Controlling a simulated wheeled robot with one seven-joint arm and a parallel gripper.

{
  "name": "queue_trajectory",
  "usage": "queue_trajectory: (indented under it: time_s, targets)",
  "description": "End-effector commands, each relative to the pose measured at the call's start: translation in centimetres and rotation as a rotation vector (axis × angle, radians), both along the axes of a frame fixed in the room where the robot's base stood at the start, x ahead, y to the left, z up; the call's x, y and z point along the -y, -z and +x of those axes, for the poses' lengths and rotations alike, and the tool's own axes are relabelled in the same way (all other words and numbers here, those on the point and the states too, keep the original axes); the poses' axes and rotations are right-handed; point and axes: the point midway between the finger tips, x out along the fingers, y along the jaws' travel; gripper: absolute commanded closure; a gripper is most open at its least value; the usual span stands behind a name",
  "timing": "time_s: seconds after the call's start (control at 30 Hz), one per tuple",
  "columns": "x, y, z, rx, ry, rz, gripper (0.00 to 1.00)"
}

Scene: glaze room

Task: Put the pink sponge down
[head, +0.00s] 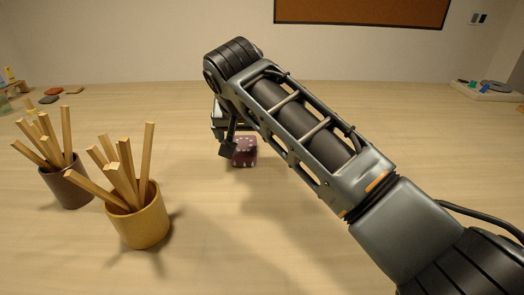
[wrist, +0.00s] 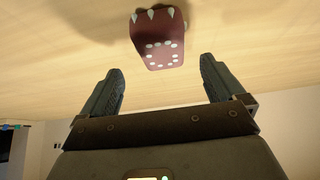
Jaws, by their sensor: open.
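A dark pink to maroon block with white dots (head: 245,151) stands on the table under the end of my arm. It is the only pinkish thing near my gripper; I cannot tell for sure that it is a sponge. It shows in the wrist view (wrist: 158,42) beyond the fingertips, with white pointed marks on its far part. My gripper (wrist: 161,66) is open, with the block in line with the gap and apart from both fingers. In the head view my gripper (head: 228,143) is partly hidden by my arm, just left of the block.
A yellow cup (head: 139,222) and a brown cup (head: 66,187), both full of wooden sticks, stand at the left. Small coloured pieces (head: 52,91) lie at the back left. A white tray (head: 488,94) with small things is at the back right.

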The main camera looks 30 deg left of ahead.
Motion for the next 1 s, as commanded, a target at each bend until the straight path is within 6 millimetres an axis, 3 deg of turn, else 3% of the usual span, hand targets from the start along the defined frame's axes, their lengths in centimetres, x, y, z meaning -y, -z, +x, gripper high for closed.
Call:
queue_trajectory:
  time_s: [0.43, 0.8, 1.0]
  targets:
    - [-1.6, 4.5, 2.3, 0.000, 0.002, -0.003, 0.04]
    - [-1.8, 5.3, 2.7, 0.001, 0.001, 0.001, 0.04]
    - [-1.8, 5.3, 2.7, 0.000, 0.001, 0.000, 0.22]
